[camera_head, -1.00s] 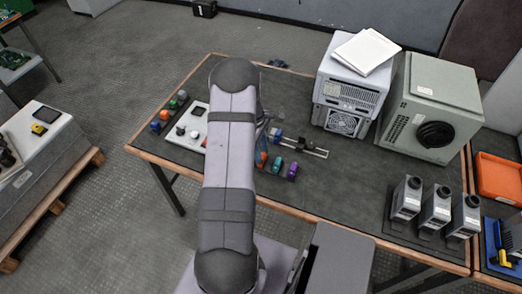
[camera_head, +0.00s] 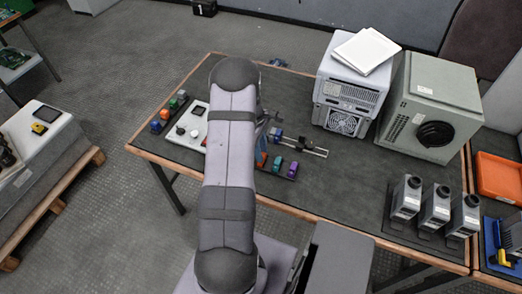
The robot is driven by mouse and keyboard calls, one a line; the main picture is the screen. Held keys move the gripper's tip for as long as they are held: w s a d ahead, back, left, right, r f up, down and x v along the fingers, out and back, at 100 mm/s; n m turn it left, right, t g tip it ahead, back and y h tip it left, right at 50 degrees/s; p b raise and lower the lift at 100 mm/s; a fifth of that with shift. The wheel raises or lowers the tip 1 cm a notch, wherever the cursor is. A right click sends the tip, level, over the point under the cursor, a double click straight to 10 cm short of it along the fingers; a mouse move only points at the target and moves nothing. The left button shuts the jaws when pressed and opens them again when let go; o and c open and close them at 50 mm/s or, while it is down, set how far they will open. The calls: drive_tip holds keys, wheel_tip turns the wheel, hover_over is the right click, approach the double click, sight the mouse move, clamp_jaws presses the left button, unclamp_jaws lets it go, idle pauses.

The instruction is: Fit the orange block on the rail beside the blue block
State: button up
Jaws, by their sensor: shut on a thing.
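The rail (camera_head: 312,149) lies on the dark table mat, just right of my arm. The blue block (camera_head: 277,132) sits at the rail's left end. The orange block (camera_head: 262,159) shows only in part at the right edge of my arm, left of a teal block. My gripper (camera_head: 263,148) is mostly hidden behind my arm and is shut on the orange block. Its fingertips and the contact are too small to see clearly. The orange block is apart from the rail, on the near side of it.
A teal block (camera_head: 277,164) and a purple block (camera_head: 292,170) stand in front of the rail. A white panel (camera_head: 190,128) and several coloured blocks lie left of my arm. Grey instrument boxes (camera_head: 346,92) stand at the back right. The mat right of the rail is clear.

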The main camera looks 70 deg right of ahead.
drive_tip(key=shift+r, duration=0.15)
drive_tip(key=shift+r+p, duration=2.85)
drive_tip(key=shift+r, duration=0.55)
drive_tip(key=shift+d+f, duration=0.1)
drive_tip(key=shift+d, duration=0.35)
drive_tip(key=s+d+b, duration=0.1)
drive_tip(key=d, duration=0.2)
drive_tip(key=s+d+b, duration=0.1)
drive_tip(key=d, duration=0.3)
drive_tip(key=s+d+b, duration=0.1)
drive_tip(key=d, duration=0.2)
drive_tip(key=shift+d+f, duration=0.15)
drive_tip(key=shift+d, duration=0.1)
drive_tip(key=shift+s+d+r+b, duration=0.25)
drive_tip(key=shift+s+d+b, duration=0.3)
drive_tip(key=shift+d, duration=0.25)
drive_tip(key=shift+f+b, duration=1.7)
drive_tip(key=shift+f, duration=0.95)
drive_tip(key=shift+f+b, duration=1)
drive_tip(key=shift+f, duration=0.1)
